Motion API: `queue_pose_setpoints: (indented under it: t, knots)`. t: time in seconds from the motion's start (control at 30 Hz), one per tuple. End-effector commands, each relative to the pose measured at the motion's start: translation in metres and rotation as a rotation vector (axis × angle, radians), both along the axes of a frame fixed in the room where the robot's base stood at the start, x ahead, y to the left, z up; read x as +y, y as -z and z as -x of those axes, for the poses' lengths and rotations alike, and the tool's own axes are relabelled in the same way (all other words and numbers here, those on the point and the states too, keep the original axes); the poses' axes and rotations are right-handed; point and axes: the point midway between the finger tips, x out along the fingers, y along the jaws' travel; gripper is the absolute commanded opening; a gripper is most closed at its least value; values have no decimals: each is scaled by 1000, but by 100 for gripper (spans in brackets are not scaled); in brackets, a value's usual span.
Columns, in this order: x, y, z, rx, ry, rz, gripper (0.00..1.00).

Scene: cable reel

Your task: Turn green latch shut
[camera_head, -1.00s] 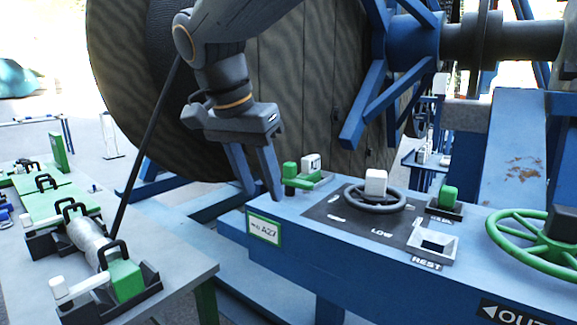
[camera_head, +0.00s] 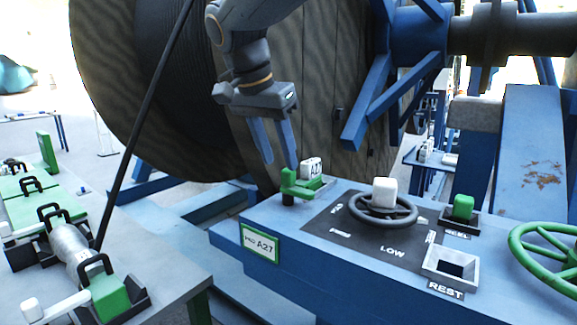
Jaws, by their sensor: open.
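The blue console (camera_head: 300,262) also carries a grey handwheel (camera_head: 383,208) with a white knob, a green block (camera_head: 463,207), a square REST socket (camera_head: 450,266) and a green handwheel (camera_head: 550,258). The large cable reel (camera_head: 190,90) stands behind. A bench (camera_head: 172,285) with clamps is at left.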

Motion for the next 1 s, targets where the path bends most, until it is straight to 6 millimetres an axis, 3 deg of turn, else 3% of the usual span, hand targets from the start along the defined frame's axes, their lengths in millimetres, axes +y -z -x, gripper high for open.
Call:
queue_pose_setpoints:
  t: [0.1,0.4,0.77,0.8,1.0]
  knots:
    - [-14,3,-16,2,4,1,41]
    - [-22,41,-27,1,0,1,41]
    - [-23,47,-29,0,0,0,41]
    - [-23,47,-29,0,0,0,39]
    - [-23,46,-29,0,0,0,5]
